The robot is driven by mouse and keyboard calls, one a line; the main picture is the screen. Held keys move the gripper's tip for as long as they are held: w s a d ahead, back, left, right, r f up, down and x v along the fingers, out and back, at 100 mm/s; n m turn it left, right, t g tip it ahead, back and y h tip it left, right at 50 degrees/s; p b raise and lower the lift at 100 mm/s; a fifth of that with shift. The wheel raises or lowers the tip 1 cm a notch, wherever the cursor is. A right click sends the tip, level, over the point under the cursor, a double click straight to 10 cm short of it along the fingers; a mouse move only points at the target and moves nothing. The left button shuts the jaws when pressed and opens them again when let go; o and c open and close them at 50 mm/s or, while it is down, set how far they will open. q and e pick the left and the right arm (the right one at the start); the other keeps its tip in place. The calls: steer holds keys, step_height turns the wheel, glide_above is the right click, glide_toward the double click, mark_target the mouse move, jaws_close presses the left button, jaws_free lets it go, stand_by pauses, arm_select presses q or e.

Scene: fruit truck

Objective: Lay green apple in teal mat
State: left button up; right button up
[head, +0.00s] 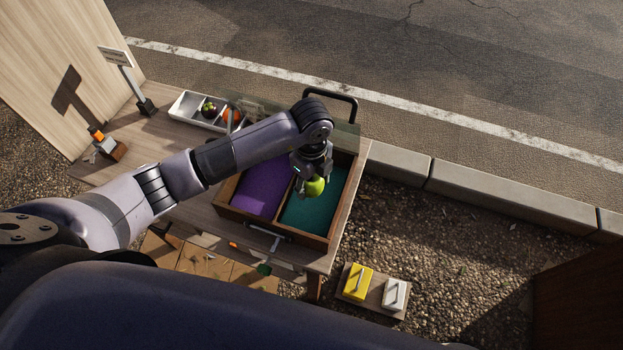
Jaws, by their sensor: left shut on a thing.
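The green apple (315,186) is held in my left gripper (312,178), which is shut on it. The gripper points down over the wooden two-part box on the table. The teal mat (313,213) lines the right compartment, and the apple is over its upper left part, near the divider. I cannot tell how far the apple is above the mat. The purple mat (262,188) lines the left compartment. My right gripper is not in view.
A white tray (187,105) with fruit in its sections stands at the back left of the wooden table (347,200). A small sign (122,65) stands at the left. Yellow (357,282) and white (394,294) boxes sit on a low board at the front right.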

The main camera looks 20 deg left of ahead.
arm_select(q)
steer(key=b, duration=0.6)
glide_above(311, 207)
step_height(311, 207, down, 8)
steer(key=shift+f, duration=0.25)
stand_by(0.4)
steer(key=shift+f+b, duration=0.7)
steer(key=shift+f, duration=0.3)
stand_by(1.0)
steer(key=o, duration=1.4)
steer(key=shift+r, duration=0.15)
